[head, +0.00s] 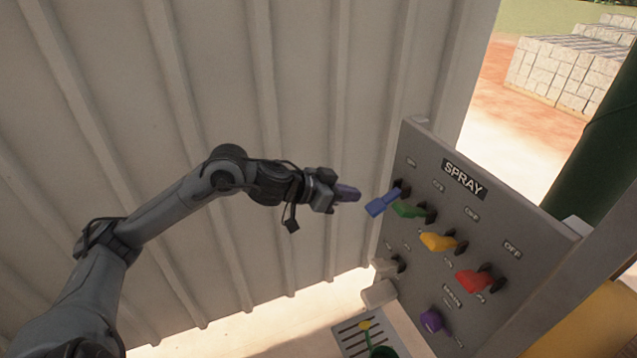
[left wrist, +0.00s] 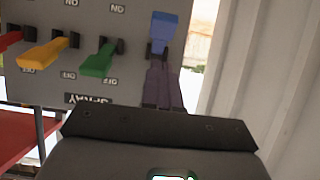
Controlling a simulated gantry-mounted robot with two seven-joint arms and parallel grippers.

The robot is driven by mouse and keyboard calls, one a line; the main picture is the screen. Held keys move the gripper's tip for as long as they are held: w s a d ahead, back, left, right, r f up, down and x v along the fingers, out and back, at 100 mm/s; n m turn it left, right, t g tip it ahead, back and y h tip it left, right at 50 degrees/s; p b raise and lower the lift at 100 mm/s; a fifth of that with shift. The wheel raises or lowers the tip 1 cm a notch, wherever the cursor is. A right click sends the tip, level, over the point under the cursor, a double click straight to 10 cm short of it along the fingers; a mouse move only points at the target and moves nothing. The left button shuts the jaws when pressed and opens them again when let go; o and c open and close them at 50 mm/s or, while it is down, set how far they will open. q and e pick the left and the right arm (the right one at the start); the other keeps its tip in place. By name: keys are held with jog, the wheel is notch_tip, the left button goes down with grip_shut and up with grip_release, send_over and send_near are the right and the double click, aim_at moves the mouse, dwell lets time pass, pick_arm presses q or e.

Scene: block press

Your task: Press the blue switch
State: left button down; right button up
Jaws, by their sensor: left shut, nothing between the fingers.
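The blue switch (head: 382,202) is a lever at the left end of the top row on the grey SPRAY panel (head: 430,150). It sticks out of the panel toward my left arm. My left gripper (head: 350,193) is shut and empty, just left of the blue switch in the head view. A small gap shows between them there. In the left wrist view the blue switch (left wrist: 164,32) is just beyond the tips of the shut left gripper (left wrist: 160,65); I cannot tell there whether they touch. My right gripper is not in view.
Green (head: 408,209), yellow (head: 438,241) and red (head: 474,281) levers follow to the right of the blue one. A purple knob (head: 432,320) and pale fittings (head: 380,293) are lower. A corrugated wall (head: 330,80) stands behind my left arm. A green post (head: 600,150) is at the right.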

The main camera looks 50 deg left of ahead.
pick_arm(q)
jog(key=v, duration=0.7)
jog(key=shift+r, duration=0.25)
jog(key=shift+s, duration=0.1)
